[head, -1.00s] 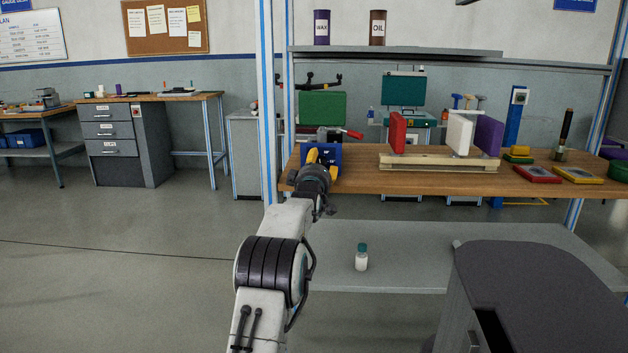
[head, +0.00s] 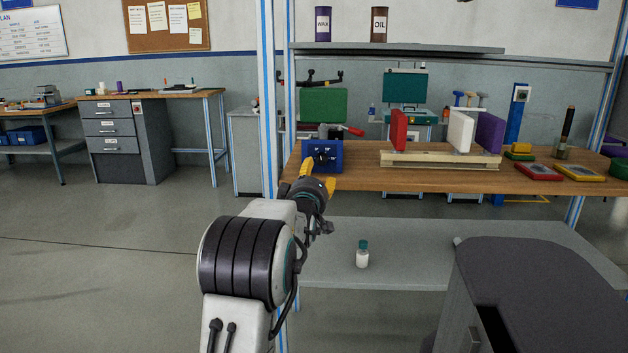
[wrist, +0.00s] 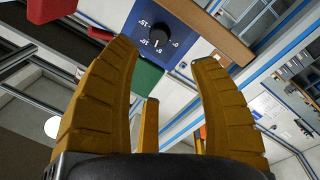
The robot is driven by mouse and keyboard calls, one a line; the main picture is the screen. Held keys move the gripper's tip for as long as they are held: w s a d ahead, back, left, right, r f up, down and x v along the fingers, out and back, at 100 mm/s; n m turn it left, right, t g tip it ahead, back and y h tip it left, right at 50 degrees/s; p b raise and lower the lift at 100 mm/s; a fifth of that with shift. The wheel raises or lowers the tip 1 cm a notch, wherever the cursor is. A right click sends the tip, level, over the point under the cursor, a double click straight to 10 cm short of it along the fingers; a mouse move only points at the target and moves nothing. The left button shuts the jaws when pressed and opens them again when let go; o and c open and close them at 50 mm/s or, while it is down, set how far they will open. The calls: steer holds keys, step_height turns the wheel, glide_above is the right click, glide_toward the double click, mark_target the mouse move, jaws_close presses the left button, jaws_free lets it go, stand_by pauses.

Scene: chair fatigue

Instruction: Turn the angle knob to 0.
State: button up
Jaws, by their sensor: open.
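The angle knob (head: 321,158) is a round black knob on an upright blue panel (head: 336,150) at the left end of the wooden bench. In the wrist view the knob (wrist: 155,30) sits on the blue panel (wrist: 184,18) among small white numbers, beyond the fingertips. The numbers appear rotated, and I cannot tell surely where the knob points. My gripper (head: 314,177) has yellow fingers, in front of and below the panel. In the wrist view my gripper (wrist: 166,58) is open and empty, its fingers spread and apart from the knob.
A wooden rig (head: 440,161) with red, white and purple pads stands right of the panel on the bench (head: 365,180). A blue-white post (head: 266,100) rises just left of the panel. A small bottle (head: 362,255) stands on the lower shelf (head: 420,240).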

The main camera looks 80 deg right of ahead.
steer(key=shift+a, duration=0.4)
